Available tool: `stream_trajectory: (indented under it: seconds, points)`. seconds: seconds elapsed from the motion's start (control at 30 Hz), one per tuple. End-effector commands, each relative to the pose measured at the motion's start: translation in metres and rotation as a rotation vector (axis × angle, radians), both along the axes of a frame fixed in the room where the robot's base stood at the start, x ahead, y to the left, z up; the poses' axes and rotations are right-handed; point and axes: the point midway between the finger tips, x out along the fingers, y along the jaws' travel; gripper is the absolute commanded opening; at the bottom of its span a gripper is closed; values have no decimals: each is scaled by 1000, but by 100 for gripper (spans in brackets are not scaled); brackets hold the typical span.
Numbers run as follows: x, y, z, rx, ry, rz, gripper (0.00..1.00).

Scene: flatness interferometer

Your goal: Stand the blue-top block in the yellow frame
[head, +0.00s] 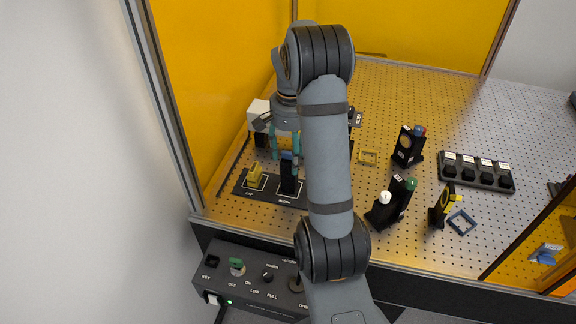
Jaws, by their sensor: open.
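The blue-top block (288,178) is tall and black, and stands upright in the right-hand marked place of a dark tray (238,185). My gripper (286,156) points down at the block's blue top, with teal fingers open. The fingers appear to stand on either side of the top; I cannot tell whether they touch it. The yellow frame (368,157) is a small open square lying on the perforated plate, right of my arm. Nothing visible stands in it. My arm hides the tray's right end.
A yellow piece (254,175) sits in the tray's left place. Black mounts with coloured knobs (408,146) and (391,202) stand to the right. A control box (255,277) is in front.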

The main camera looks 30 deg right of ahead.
Motion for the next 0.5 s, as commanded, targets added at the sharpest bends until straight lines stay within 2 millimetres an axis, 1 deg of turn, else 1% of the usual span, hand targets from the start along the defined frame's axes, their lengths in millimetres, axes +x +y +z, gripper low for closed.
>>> stream_trajectory:
  seconds: [0.03,0.2,0.4,0.5]
  points:
    - [-1,1,-10,2,6,2,56]
    - [-1,1,-39,2,5,3,56]
    - [0,1,-60,1,3,3,56]
    - [1,1,-64,1,0,3,56]
